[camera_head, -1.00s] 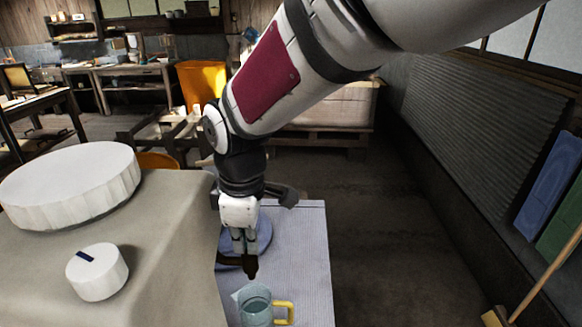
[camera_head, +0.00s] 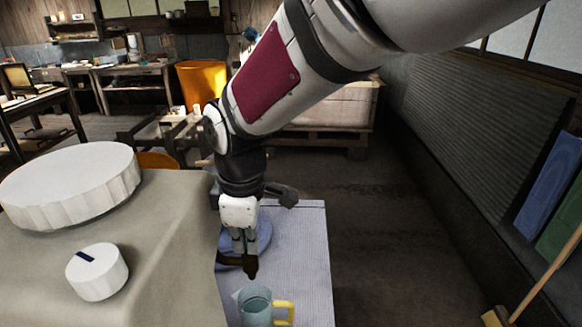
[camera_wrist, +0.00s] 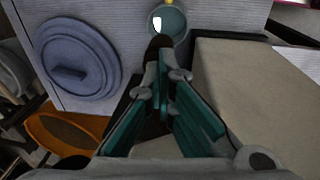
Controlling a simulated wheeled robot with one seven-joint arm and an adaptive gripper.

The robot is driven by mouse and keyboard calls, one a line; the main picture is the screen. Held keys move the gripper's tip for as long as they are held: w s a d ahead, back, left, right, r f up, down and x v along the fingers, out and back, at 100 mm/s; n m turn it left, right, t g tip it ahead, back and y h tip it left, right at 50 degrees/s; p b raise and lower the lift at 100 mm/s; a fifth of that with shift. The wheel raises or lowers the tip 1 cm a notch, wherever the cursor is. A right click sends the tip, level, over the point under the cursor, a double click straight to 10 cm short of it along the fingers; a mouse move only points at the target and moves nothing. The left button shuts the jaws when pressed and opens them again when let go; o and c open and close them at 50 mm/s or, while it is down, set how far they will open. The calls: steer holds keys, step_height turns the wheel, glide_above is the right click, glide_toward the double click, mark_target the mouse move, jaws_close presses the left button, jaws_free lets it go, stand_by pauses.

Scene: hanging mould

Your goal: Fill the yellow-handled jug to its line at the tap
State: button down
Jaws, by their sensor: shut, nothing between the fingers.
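The clear bluish jug (camera_head: 255,308) with its yellow handle (camera_head: 284,308) stands on the pale ribbed surface at the bottom of the head view. It also shows at the top of the wrist view (camera_wrist: 168,24). A dark tap (camera_head: 250,268) sticks out from the beige block's side, its spout above or close to the jug. My gripper (camera_head: 245,248) points down, shut and empty, at the tap; I cannot tell whether it touches. In the wrist view its fingertips (camera_wrist: 165,78) meet near the tap. The fill line and water level cannot be made out.
The beige block (camera_head: 170,220) carries a large white ribbed disc (camera_head: 70,185) and a white knob (camera_head: 97,272). A blue round lid-like thing (camera_wrist: 80,60) lies behind the tap. An orange basin (camera_wrist: 65,132) is beyond it. Open floor lies to the right.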

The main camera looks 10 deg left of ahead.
steer(key=shift+s+d+f, duration=0.15)
steer(key=shift+d+f, duration=0.1)
steer(key=shift+f, duration=0.25)
step_height(320, 180, up, 13)
steer(key=s, duration=0.1)
steer(key=shift+d, duration=0.2)
stand_by(0.5)
steer(key=s+d+r+m+t, duration=0.15)
steer(key=d+m, duration=0.35)
steer(key=d, duration=0.5)
steer(key=s+d+m, duration=0.2)
steer(key=d+m, duration=0.2)
steer(key=d, duration=0.5)
steer(key=s+d+f+m+t, duration=0.1)
steer(key=s+d+f+m, duration=0.3)
steer(key=s+d+m, duration=0.5)
steer(key=s+d, duration=0.1)
steer(key=d, duration=0.2)
steer(key=shift+s+f+m+h, duration=0.2)
steer(key=shift+s+m+h, duration=0.1)
steer(key=shift+h, duration=0.1)
steer(key=shift+a, duration=0.1)
